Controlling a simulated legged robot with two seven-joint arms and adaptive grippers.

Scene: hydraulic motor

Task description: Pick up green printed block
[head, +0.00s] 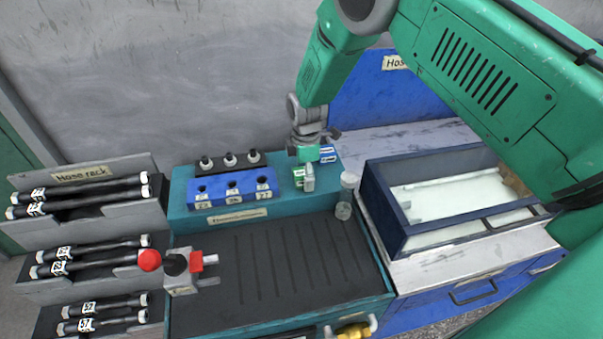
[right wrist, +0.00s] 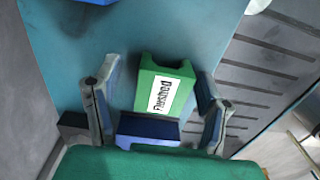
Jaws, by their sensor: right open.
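The green printed block (right wrist: 165,88) lies on the teal bench top in the right wrist view, with a white label of black print on its upper face. In the head view the block (head: 298,173) shows beside and partly behind my right gripper (head: 308,178). My right gripper (right wrist: 157,98) is open and empty, with one finger on each side of the block in the wrist view. I cannot tell how far the fingertips are above the bench. My left gripper is not in view.
A blue block (right wrist: 148,128) lies close to the green one. A blue numbered holder (head: 232,188) stands to the left, and a clear jar (head: 345,198) to the right. The dark ribbed mat (head: 270,270) is mostly clear. A blue-framed bin (head: 385,205) stands at the right.

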